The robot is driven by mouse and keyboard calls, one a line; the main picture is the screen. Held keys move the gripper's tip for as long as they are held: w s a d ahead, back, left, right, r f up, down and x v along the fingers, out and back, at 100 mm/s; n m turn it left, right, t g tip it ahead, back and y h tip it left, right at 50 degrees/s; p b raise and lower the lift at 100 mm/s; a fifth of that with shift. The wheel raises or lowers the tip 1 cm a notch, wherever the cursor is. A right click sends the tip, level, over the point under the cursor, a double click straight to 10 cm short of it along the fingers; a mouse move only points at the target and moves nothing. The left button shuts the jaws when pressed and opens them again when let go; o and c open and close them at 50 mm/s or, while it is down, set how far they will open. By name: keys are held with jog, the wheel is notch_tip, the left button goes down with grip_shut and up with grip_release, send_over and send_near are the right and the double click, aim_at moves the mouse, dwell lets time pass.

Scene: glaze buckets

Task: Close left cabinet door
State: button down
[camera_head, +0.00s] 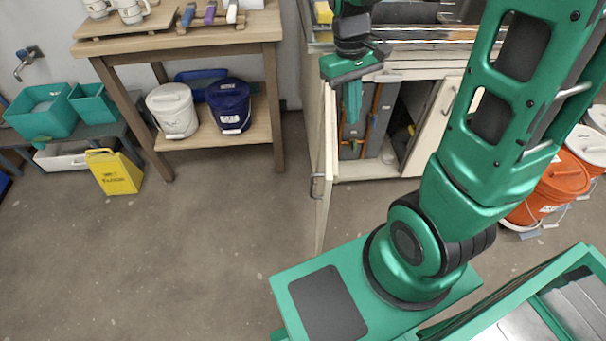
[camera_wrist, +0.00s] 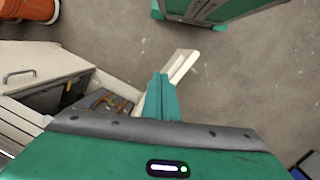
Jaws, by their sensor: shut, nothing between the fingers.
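The left cabinet door (camera_head: 326,165) stands wide open, swung out from the cabinet (camera_head: 400,75) and seen nearly edge-on. Its handle (camera_head: 316,187) is on the side facing left. In the wrist view a pale part of the door (camera_wrist: 183,64) shows beyond my fingertips. My gripper (camera_head: 353,108) points down with its fingers together and empty, just right of the door, on its inner side. The fingers (camera_wrist: 161,90) also show in the wrist view and hide part of the door. I cannot tell whether they touch it.
The right cabinet door (camera_head: 432,125) stands ajar, with grey and orange items (camera_head: 375,120) inside the cabinet. A wooden table (camera_head: 190,45) with buckets on its shelf stands to the left. Orange buckets (camera_head: 555,185) stand at right. The floor left of the open door is clear.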

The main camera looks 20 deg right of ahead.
jog(key=w+a+f+n+g, duration=0.1)
jog(key=w+a+f+n, duration=0.6)
jog(key=a+f, duration=0.7)
jog(key=s+d+f+m, duration=0.1)
jog(key=s+d+f, duration=0.2)
jog(key=f, duration=0.6)
jog(key=shift+s, duration=0.65)
